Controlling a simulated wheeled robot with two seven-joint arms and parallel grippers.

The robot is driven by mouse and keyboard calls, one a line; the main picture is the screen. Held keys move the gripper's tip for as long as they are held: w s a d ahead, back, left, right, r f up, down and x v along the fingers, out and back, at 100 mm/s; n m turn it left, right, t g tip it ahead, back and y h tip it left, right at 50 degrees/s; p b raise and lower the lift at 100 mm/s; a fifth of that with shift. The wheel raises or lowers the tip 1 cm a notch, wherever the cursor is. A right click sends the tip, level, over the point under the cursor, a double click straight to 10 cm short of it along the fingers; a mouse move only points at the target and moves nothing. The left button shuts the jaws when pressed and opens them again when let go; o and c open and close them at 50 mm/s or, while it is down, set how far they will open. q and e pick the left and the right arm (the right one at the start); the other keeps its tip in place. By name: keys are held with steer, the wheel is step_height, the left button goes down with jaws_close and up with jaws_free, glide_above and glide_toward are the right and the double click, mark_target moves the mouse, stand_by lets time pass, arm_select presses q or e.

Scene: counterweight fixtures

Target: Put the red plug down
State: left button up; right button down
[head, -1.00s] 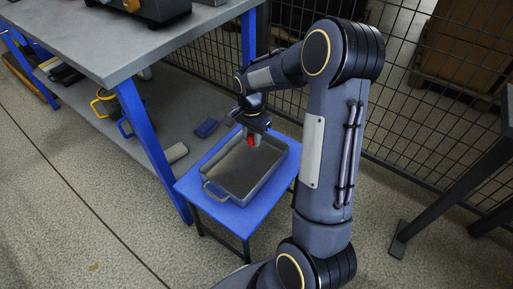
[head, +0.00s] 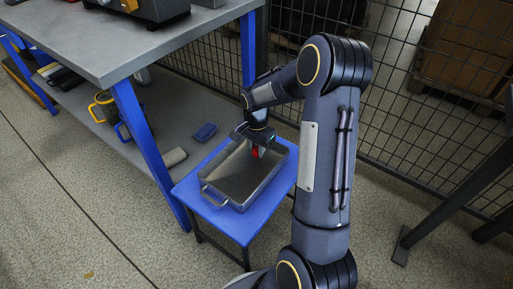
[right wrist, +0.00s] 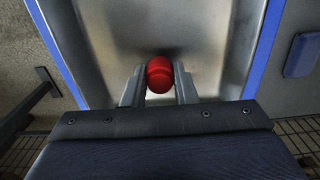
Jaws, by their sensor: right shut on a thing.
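The red plug (head: 256,151) is held between the fingers of my right gripper (head: 257,147), over the grey metal tray (head: 241,204). In the right wrist view the red plug (right wrist: 159,74) shows as a rounded red end between the two fingertips of the gripper (right wrist: 160,86). The tray (right wrist: 107,50) lies beneath it there. The gripper is within the tray's outline, near its far right part. I cannot tell whether the plug touches the tray floor. The left gripper is not in view.
The tray stands on a small blue table (head: 238,222). A grey workbench (head: 100,45) with blue legs is on the left, with mugs (head: 104,104) and a blue box (head: 205,132) on its lower shelf. A black wire fence (head: 430,130) runs behind.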

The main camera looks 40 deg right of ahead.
mark_target(256, 148)
steer(key=shift+f, duration=0.35)
steer(key=c, duration=1.2)
jaws_free()
steer(key=shift+o, duration=0.2)
step_height(256, 148, up, 13)
steer(key=p, duration=0.5)
steer(key=s+a+r+n+t+y, duration=0.25)
steer(key=s+a+r+n, duration=0.35)
steer(key=s+a+r, duration=0.3)
steer(key=s+a+n+t, duration=0.1)
steer(key=s+a+n, duration=0.2)
steer(key=s, duration=0.3)
steer(key=s+a+n+t+y, duration=0.1)
steer(key=s+a+n+t, duration=0.1)
steer(key=s+a+n, duration=0.2)
steer(key=s+a, duration=0.1)
steer(key=s, duration=0.1)
steer(key=shift+s+a, duration=0.2)
steer(key=shift+s, duration=0.15)
steer(key=shift+f, duration=0.1)
